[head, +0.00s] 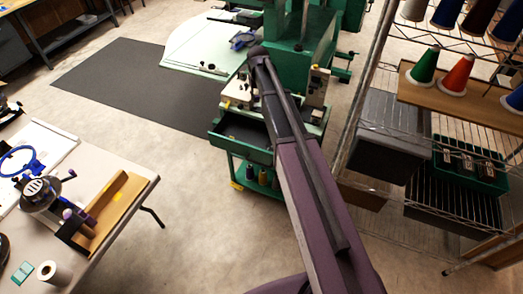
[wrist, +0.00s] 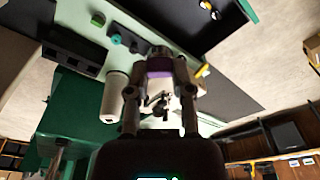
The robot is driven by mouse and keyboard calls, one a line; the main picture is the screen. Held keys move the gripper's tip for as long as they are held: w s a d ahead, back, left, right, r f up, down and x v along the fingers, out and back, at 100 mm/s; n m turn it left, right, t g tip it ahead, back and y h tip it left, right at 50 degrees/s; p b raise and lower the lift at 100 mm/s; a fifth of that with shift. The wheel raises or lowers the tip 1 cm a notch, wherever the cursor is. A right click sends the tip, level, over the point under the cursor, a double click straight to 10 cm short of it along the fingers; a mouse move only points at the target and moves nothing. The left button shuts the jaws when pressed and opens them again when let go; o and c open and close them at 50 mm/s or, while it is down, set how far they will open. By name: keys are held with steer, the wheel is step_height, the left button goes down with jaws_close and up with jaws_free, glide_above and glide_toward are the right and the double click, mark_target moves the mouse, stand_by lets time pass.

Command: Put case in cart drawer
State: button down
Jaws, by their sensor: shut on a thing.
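The cart (head: 262,172) is green and stands in the middle of the head view. Its drawer (head: 240,138) is pulled out and shows a dark inside. My arm crosses in front of the cart and hides part of the drawer and my gripper in the head view. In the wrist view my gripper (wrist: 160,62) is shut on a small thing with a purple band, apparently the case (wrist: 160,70). The fingers hide much of it, so its full shape cannot be told. A dark, pale-edged area (wrist: 170,18) lies beyond the fingertips in the wrist view.
A wire rack (head: 365,90) with thread cones and bins stands close on the right. A table (head: 120,170) with a blue hoop (head: 18,160) is at the left. A white cylinder (wrist: 115,92) shows beside the left finger. The floor between table and cart is clear.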

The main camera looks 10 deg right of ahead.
steer(key=b, duration=1.5)
glide_above(261, 145)
step_height(261, 145, down, 17)
steer(key=shift+s+r+n, duration=0.2)
steer(key=shift+s+n, duration=0.05)
steer(key=shift+n, duration=0.05)
step_height(261, 145, down, 6)
steer(key=b, duration=0.6)
steer(key=shift+f+b, duration=0.15)
steer(key=shift+b, duration=0.15)
steer(key=shift+f+b, duration=1.85)
steer(key=shift+f, duration=0.2)
steer(key=c, duration=0.5)
jaws_free()
steer(key=shift+r, duration=0.1)
